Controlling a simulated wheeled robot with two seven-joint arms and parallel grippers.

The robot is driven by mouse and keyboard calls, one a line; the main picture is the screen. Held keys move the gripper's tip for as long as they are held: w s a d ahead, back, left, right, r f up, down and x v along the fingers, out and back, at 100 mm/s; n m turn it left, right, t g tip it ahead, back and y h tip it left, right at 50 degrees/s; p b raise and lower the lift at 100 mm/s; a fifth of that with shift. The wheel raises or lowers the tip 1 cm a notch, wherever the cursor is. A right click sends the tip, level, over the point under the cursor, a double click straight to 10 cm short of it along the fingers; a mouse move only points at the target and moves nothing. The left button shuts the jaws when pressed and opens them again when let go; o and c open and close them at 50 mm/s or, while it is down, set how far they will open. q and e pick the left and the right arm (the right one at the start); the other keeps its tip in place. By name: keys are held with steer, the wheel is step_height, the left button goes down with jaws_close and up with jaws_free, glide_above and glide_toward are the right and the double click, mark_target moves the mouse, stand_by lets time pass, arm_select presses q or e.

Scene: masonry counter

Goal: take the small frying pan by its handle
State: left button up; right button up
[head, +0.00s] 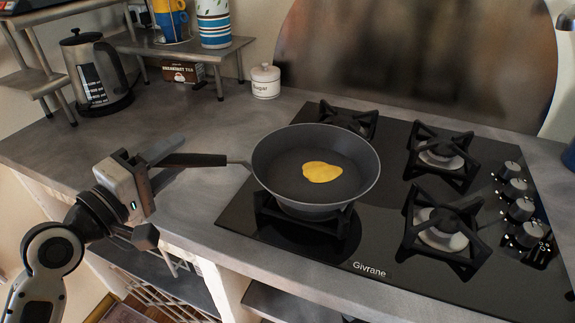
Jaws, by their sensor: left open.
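The small dark frying pan (272,172) stands level over the front left burner of the hob. A yellow, flat piece of food (322,172) lies in it. Its black handle (203,160) points left, out over the counter. My left gripper (167,162) is open at the handle's free end, with one finger on the far side and the other on the near side in the picture. I cannot tell whether either finger touches the handle, and the handle's tip is partly hidden. My right gripper is not in view.
The black gas hob (330,262) has several burner grates and knobs at right. A kettle (97,75), a sugar jar (265,82), a tea box (183,72) and a small shelf (190,46) stand at the back. The counter (195,118) between them and the pan is clear.

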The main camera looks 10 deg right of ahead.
arm_select(q)
jaws_close()
stand_by(1.2)
steer(key=shift+r, duration=0.2)
